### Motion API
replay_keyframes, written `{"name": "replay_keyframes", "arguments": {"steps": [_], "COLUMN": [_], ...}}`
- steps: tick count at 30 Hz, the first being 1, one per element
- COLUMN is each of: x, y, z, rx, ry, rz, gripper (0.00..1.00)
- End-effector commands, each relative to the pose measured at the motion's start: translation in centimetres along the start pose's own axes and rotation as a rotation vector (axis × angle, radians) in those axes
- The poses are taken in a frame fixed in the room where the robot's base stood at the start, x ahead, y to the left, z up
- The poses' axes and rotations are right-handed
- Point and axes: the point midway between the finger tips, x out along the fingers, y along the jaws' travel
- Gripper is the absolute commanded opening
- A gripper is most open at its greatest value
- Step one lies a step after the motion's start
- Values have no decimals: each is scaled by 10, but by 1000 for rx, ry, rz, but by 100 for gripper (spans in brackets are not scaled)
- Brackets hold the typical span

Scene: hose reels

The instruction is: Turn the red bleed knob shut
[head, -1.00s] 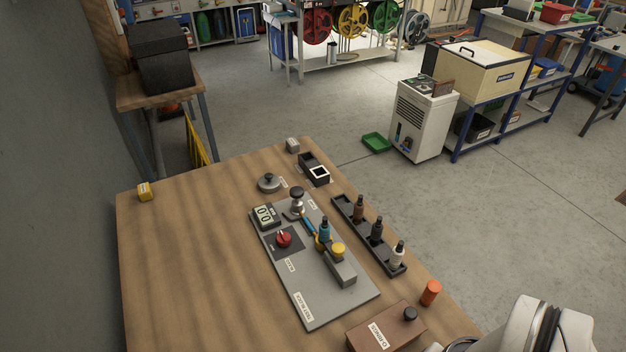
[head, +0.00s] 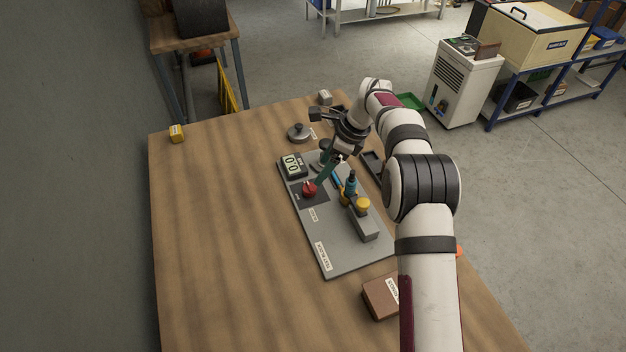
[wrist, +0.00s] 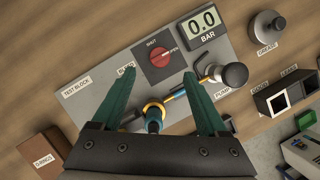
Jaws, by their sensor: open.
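The red bleed knob (head: 309,189) sits on a dark square plate on the grey test block (head: 332,242). In the wrist view the knob (wrist: 159,57) has SHUT lettered above it and OPEN at its right; its pale mark appears turned towards OPEN. My gripper (wrist: 158,75) is open and empty, its two green fingers spread. The fingertips are on either side of the knob's near edge in the wrist view, with no contact visible. In the head view my gripper (head: 322,180) is close beside the knob, and its fingers partly overlap each other.
The gauge (wrist: 201,21) reads 0.0 bar. A blue-and-brass fitting (wrist: 153,113) stands between my fingers nearer the palm. A black-knobbed pump (wrist: 234,74) stands to the right. A yellow-capped part (head: 362,204) is also on the block.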

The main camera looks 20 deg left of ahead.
Motion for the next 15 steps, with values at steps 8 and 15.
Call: {"name": "replay_keyframes", "arguments": {"steps": [8, 15], "x": [70, 87], "y": [1, 0], "z": [0, 0], "rx": [-1, -1], "ry": [1, 1], "rz": [1, -1], "gripper": [76, 76]}}
